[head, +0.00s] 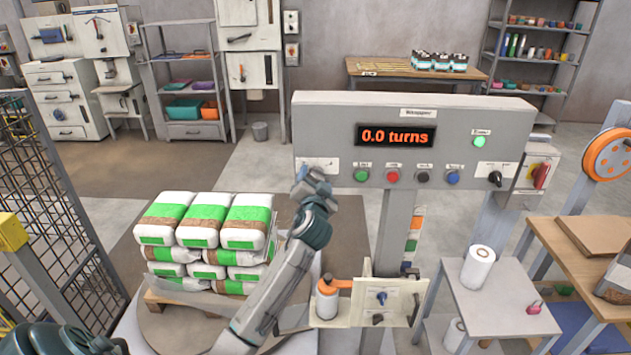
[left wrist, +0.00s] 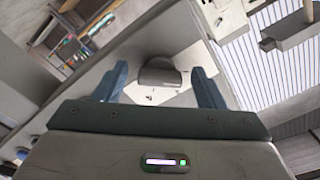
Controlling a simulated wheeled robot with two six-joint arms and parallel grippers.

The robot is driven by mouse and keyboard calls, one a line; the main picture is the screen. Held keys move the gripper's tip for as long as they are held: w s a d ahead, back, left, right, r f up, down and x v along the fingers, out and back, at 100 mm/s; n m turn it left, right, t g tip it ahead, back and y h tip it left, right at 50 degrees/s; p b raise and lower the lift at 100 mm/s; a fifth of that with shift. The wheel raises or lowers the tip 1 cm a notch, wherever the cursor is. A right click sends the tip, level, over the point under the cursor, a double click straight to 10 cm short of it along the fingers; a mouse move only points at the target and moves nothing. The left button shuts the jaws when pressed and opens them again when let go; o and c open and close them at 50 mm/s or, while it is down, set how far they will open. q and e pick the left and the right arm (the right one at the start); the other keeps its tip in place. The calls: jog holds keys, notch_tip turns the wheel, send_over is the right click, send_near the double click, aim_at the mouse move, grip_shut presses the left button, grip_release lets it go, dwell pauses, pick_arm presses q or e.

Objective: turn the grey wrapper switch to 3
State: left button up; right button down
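The grey wrapper switch (left wrist: 160,76) is a rounded grey knob on a white plate (left wrist: 172,97) with small dark marks too small to read. In the left wrist view it lies between the two fingers of my left gripper (left wrist: 158,68), which are spread with a gap on each side. In the head view my left gripper (head: 315,184) is at the left end of the grey control panel (head: 340,112) and covers the switch. A strip of the white plate (head: 318,163) shows above it. I cannot tell which number the switch points to. My right gripper is not in view.
The panel has a display reading 0.0 turns (head: 395,136), several coloured buttons and a black knob (head: 495,178) at right. Below stands a film roll carriage (head: 340,300). Stacked green-and-white bags (head: 205,232) stand left of my arm. A mesh fence (head: 50,210) is at far left.

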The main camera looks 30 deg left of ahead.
pick_arm(q)
jog(key=c, duration=0.9)
jog(key=shift+o, duration=0.2)
jog(key=shift+r+m+p, duration=0.15)
jog(key=shift+m+p, duration=0.65)
jog(key=shift+m, duration=0.2)
jog(key=m+p, duration=0.2)
jog(key=m, duration=0.1)
jog(key=shift+r, duration=0.1)
jog(key=shift+s+m+p, duration=0.1)
jog(key=shift+m+p, duration=1.5)
jog(key=shift+m, duration=0.8)
jog(key=shift+a, duration=0.1)
jog(key=o, duration=1)
